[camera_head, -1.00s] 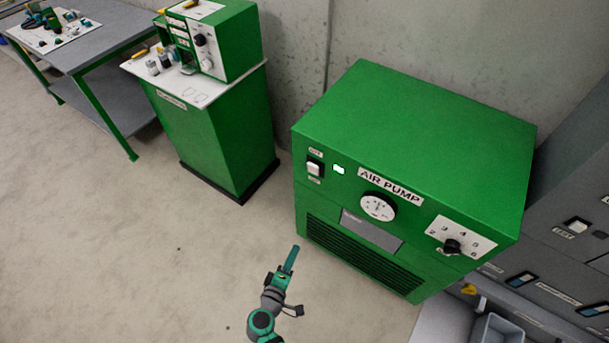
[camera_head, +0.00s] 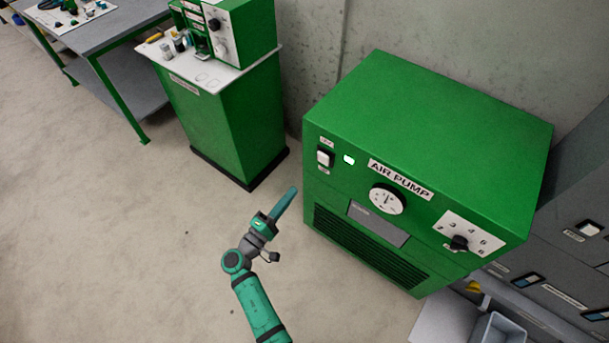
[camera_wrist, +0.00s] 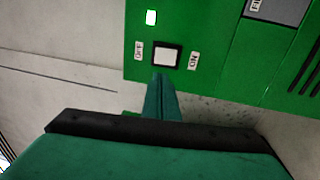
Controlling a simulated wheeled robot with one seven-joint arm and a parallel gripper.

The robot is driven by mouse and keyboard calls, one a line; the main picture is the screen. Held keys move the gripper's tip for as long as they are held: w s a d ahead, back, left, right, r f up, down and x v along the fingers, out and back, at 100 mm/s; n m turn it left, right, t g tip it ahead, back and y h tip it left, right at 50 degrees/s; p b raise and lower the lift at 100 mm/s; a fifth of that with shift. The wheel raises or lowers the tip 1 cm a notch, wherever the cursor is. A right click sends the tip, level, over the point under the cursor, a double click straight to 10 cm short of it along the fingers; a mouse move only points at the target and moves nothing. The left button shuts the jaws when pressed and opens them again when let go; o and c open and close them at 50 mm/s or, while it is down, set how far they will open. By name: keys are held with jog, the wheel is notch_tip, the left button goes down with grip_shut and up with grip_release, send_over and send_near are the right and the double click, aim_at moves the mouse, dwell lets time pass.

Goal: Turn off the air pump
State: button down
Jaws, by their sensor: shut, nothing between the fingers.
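The air pump (camera_head: 430,115) is a large green box with a labelled front, a round gauge (camera_head: 387,199) and a black dial (camera_head: 459,242). Its white rocker switch (camera_head: 325,158) is at the upper left of the front, beside a lit green lamp (camera_head: 349,160). In the wrist view the switch (camera_wrist: 166,55) lies between an OFF label and an ON label, and the lamp (camera_wrist: 151,17) glows. My gripper (camera_head: 290,191) is shut and empty, in front of and below the switch. In the wrist view its fingertips (camera_wrist: 160,80) point just under the switch; I cannot tell whether they touch.
A green cabinet (camera_head: 222,125) with a white top and a green device stands at the back left. A workbench (camera_head: 105,35) is farther left. Grey cabinets with switches (camera_head: 560,260) and a grey bin (camera_head: 497,335) are at the right. The floor at left is clear.

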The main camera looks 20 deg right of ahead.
aim_at(321, 157)
jog(key=x, duration=1.3)
jog(key=shift+w+d, duration=0.2)
jog(key=shift+d, duration=0.05)
